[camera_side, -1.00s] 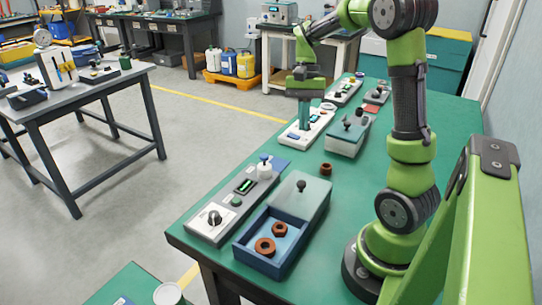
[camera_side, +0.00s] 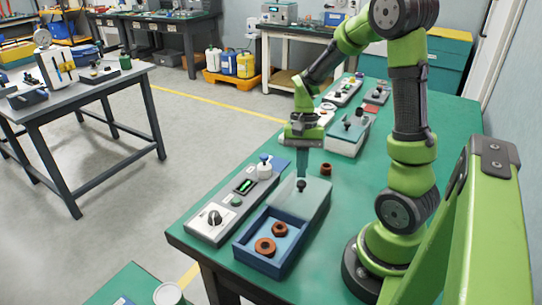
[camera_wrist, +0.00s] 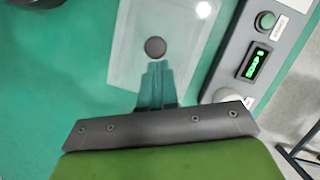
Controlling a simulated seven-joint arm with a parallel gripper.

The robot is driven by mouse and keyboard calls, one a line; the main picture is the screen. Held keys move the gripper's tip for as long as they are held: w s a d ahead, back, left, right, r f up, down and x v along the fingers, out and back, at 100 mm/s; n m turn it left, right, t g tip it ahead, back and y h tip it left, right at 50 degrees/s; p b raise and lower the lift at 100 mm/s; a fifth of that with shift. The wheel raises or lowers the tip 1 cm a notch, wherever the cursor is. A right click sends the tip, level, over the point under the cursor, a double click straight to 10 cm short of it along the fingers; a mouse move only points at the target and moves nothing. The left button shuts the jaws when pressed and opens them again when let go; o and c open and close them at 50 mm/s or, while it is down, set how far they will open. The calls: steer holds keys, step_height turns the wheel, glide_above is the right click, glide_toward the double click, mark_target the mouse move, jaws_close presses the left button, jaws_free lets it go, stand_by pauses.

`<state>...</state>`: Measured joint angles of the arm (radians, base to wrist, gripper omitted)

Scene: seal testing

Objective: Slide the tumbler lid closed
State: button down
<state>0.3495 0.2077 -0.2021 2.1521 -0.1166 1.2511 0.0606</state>
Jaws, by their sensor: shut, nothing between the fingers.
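The tumbler is a blue open-topped box (camera_side: 262,268) near the table's front edge. Its pale grey-green sliding lid (camera_side: 314,199) sits toward the far end, leaving the near part open. Two brown rings (camera_side: 265,246) lie inside the open part. A dark round knob (camera_side: 301,185) stands on the lid; the wrist view shows the knob (camera_wrist: 155,47) and the translucent-looking lid (camera_wrist: 128,60). My gripper (camera_side: 303,176) is shut and empty, pointing down at the far side of the knob. In the wrist view, its fingertips (camera_wrist: 157,66) appear close to the knob; contact is unclear.
A grey control panel (camera_side: 206,237) with a dial, green display and button lies left of the box. A small brown ring (camera_side: 326,169) sits on the green table right of the lid. A lidded grey box (camera_side: 346,144) and other devices stand farther back.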

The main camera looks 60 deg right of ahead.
steer(key=a, duration=1.5)
steer(key=shift+d, duration=0.1)
